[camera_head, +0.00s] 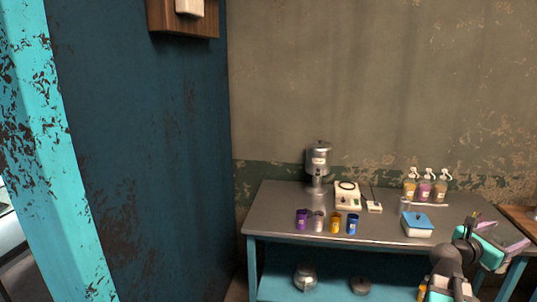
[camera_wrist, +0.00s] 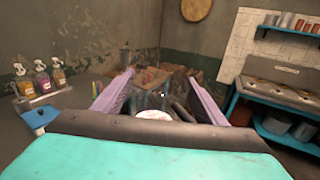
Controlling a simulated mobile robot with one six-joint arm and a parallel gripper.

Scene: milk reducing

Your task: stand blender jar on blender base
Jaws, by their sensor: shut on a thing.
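My gripper (camera_head: 502,236) is at the right end of the grey table in the head view. In the wrist view its two purple fingers (camera_wrist: 160,100) stand apart, around a see-through, dark-edged thing that looks like the blender jar (camera_wrist: 178,101). A pale round disc (camera_wrist: 153,114) shows near the palm; I cannot tell if it is part of the jar. The jar cannot be made out in the head view.
The table (camera_head: 285,212) also holds a silver machine (camera_head: 318,166), several small coloured jars (camera_head: 335,222), a small white device (camera_head: 374,206), spray bottles (camera_head: 425,189) and a blue-lidded box (camera_head: 417,226). A teal post (camera_head: 60,150) and dark blue wall stand left.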

